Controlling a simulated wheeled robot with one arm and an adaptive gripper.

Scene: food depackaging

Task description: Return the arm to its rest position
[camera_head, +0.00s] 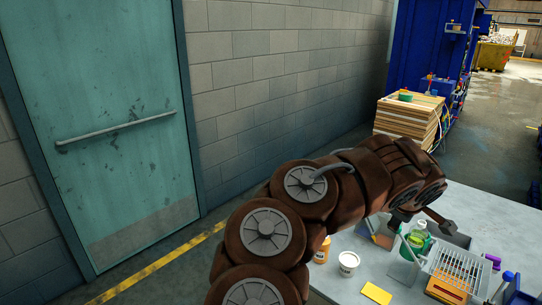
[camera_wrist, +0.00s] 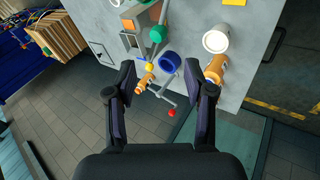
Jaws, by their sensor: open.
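My brown arm (camera_head: 330,205) reaches from the bottom of the head view to the right, out over the grey table (camera_head: 470,208). My gripper (camera_head: 420,213) is at its far end, above the table, partly hidden by the wrist. In the wrist view, my gripper (camera_wrist: 160,76) has its two dark fingers spread wide. Nothing is held between them. Whether a finger touches anything cannot be told.
A wood stack (camera_head: 408,117) stands behind. A teal door (camera_head: 105,120) and floor space are left.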

